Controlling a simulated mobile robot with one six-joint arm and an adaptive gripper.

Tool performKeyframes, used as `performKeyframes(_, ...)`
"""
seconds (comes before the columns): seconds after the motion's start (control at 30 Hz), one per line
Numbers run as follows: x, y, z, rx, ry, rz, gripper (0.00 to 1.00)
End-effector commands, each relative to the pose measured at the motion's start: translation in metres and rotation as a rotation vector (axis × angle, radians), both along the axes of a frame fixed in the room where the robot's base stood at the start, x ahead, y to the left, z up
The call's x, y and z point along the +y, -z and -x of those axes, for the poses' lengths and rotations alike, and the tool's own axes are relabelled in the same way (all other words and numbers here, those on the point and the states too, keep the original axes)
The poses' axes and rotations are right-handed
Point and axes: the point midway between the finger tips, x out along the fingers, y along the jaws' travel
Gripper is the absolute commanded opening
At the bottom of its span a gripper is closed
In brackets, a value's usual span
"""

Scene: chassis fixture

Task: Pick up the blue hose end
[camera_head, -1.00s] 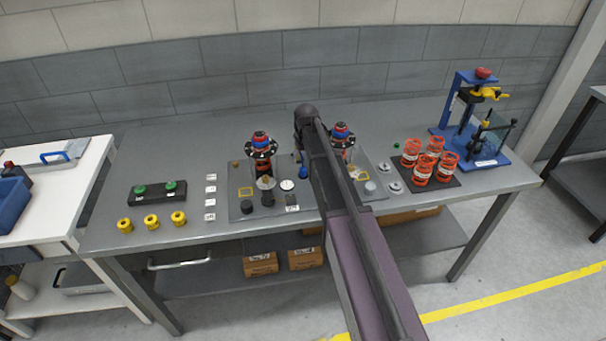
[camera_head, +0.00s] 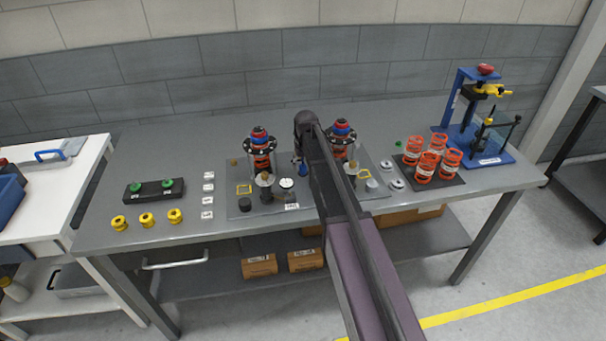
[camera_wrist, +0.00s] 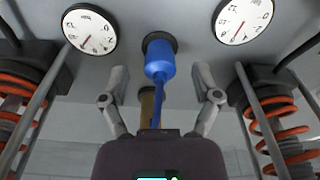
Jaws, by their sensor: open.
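The blue hose end (camera_wrist: 160,62) is a blue cylinder on a thinner blue stem, with a dark round collar at its far end. In the wrist view it stands in the middle, between the two fingers of my gripper (camera_wrist: 159,80). The fingers are spread, with a gap on each side of the blue part, and do not appear to touch it. In the head view only a small blue piece (camera_head: 299,168) shows beside my arm, which hides my fingers and most of the area around them.
Two round white dials (camera_wrist: 89,28) flank the hose end. Coil-spring units stand at both sides, close to the gripper. On the bench, orange spring parts (camera_head: 424,165) and a blue press (camera_head: 467,125) stand at right; yellow spools (camera_head: 147,219) lie at left.

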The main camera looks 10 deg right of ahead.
Motion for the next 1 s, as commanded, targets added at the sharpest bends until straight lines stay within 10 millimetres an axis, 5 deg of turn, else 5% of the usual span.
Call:
performKeyframes(0.83, 0.0003, 0.0110, -0.0014, 0.000, 0.000, 0.000, 0.80)
performKeyframes(1.0, 0.0003, 0.0111, -0.0014, 0.000, 0.000, 0.000, 0.30)
